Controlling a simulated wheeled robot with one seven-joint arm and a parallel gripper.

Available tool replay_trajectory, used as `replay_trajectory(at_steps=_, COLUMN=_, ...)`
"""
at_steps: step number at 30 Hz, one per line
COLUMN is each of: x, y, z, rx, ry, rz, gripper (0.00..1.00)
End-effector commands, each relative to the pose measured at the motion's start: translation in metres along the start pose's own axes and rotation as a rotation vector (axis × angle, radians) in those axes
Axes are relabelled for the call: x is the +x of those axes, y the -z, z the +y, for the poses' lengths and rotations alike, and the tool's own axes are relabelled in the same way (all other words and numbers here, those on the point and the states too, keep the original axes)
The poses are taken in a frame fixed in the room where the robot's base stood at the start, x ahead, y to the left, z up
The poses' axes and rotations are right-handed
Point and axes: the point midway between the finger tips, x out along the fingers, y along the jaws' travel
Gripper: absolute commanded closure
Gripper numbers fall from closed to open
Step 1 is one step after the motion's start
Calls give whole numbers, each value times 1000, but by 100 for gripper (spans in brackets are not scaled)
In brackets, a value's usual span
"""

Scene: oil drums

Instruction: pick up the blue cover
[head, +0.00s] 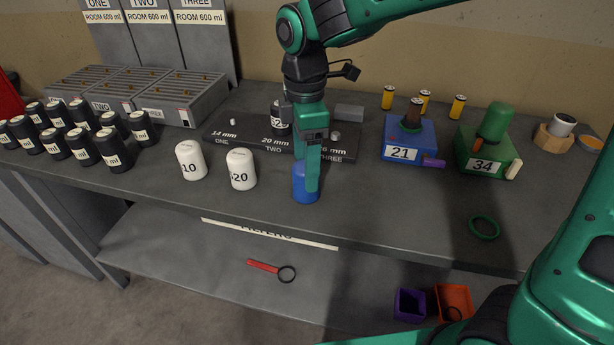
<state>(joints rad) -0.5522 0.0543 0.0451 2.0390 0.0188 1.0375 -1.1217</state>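The blue cover (302,183) is a short, rounded blue cylinder standing upright near the front edge of the table. My gripper (312,180) comes down from above, and a green finger crosses in front of the cover's right side. The finger hides part of the cover. I cannot tell whether the fingers touch it or how far apart they are.
White bottles marked 10 (190,161) and 20 (241,170) stand to the left. A dark labelled plate (235,134) with a black bottle lies behind. A blue box marked 21 (408,140) and a green box marked 34 (487,153) stand right. A green ring (470,229) lies front right.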

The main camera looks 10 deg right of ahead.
Motion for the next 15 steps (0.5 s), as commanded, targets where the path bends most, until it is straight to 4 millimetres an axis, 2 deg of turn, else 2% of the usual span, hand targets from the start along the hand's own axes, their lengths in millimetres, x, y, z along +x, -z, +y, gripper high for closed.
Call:
replay_trajectory(at_steps=3, x=19, y=-1, z=0, rx=0, ry=3, rz=-2, gripper=30)
replay_trajectory(at_steps=7, x=34, y=0, z=1, rx=0, ry=3, rz=-1, gripper=30)
replay_trajectory(at_steps=15, x=40, y=0, z=1, rx=0, ry=0, rz=0, gripper=30)
